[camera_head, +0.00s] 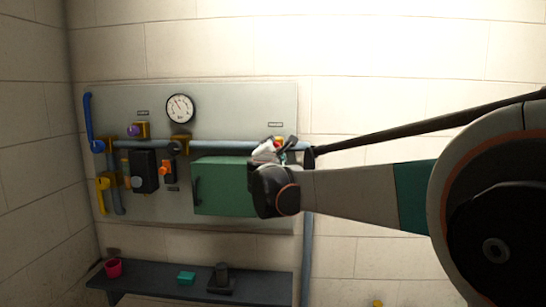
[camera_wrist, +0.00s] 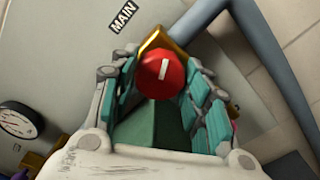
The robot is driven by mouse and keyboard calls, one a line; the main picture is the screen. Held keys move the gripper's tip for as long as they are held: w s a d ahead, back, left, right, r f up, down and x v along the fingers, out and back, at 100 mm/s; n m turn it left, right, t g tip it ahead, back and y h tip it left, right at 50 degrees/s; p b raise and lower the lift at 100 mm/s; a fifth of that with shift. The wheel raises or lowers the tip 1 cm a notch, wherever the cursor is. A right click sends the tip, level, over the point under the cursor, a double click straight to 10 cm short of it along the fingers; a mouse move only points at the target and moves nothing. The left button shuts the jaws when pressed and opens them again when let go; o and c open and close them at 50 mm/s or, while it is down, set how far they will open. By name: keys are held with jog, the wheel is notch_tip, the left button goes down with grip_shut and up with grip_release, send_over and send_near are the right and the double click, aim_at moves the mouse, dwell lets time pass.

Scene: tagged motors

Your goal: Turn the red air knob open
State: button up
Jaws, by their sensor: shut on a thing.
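The red knob (camera_wrist: 161,74) shows in the wrist view between the two teal-padded fingers of my gripper (camera_wrist: 160,85). It is round with a white mark on its face and sits on a gold-coloured valve body (camera_wrist: 158,40) on the blue-grey pipe. My gripper is shut on the knob, with a finger on each side. In the head view my gripper (camera_head: 275,148) is at the right end of the pipe, and it hides most of the knob.
A grey panel (camera_head: 225,112) on the wall carries a gauge (camera_head: 180,108), a green box (camera_head: 225,186), a purple knob (camera_head: 134,131), an orange knob (camera_head: 165,170), a blue lever (camera_head: 88,115) and a yellow lever (camera_head: 102,196).

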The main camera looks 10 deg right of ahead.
jog(key=m+b, duration=0.1)
jog(key=m, duration=0.4)
jog(key=shift+m, duration=0.4)
jog(key=shift+b, duration=0.3)
jog(key=o, duration=1.1)
jog(key=v, duration=1.2)
jog(key=shift+s, duration=0.1)
